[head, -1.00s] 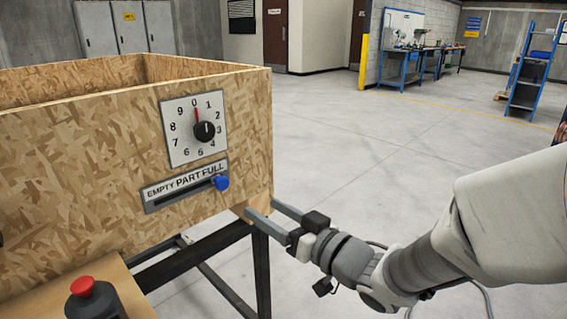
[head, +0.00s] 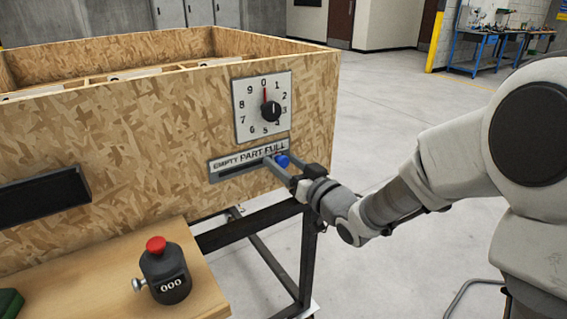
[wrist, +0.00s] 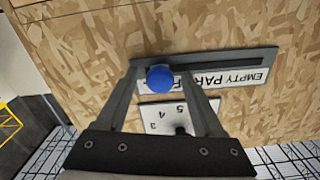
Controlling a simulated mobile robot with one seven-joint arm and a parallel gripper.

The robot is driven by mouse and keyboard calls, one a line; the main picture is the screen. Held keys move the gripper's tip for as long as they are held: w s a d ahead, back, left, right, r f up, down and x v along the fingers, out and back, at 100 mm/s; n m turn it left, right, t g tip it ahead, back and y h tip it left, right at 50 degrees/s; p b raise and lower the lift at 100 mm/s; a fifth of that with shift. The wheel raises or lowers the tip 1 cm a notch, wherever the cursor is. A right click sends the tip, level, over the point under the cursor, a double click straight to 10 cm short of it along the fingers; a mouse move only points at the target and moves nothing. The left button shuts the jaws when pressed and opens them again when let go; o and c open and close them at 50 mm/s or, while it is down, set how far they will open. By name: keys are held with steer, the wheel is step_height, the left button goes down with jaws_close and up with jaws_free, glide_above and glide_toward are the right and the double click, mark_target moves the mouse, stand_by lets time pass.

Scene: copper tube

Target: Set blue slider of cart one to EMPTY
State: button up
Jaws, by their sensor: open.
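The blue slider knob (head: 282,160) sits at the right end of its slot, at the FULL end of the label plate (head: 226,162) marked EMPTY, PART, FULL. The plate is on the wooden side of the cart (head: 120,140). My gripper (head: 274,168) is open, with its fingers reaching to the plate around the knob. In the wrist view the blue knob (wrist: 160,78) lies between the two open fingers (wrist: 166,85), nearer the left one. The wrist view is turned, so the label reads upside down. Whether a finger touches the knob I cannot tell.
A dial plate (head: 246,126) with a black knob (head: 271,111) is just above the slider. A counter with a red button (head: 156,244) stands on a wooden shelf (head: 212,290) at lower left. A black holder (head: 45,196) is on the cart's left. Open floor lies right.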

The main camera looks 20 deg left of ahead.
steer(key=shift+w+a, duration=0.25)
steer(key=shift+a, duration=0.05)
steer(key=shift+c, duration=0.2)
jaws_close()
stand_by(1.1)
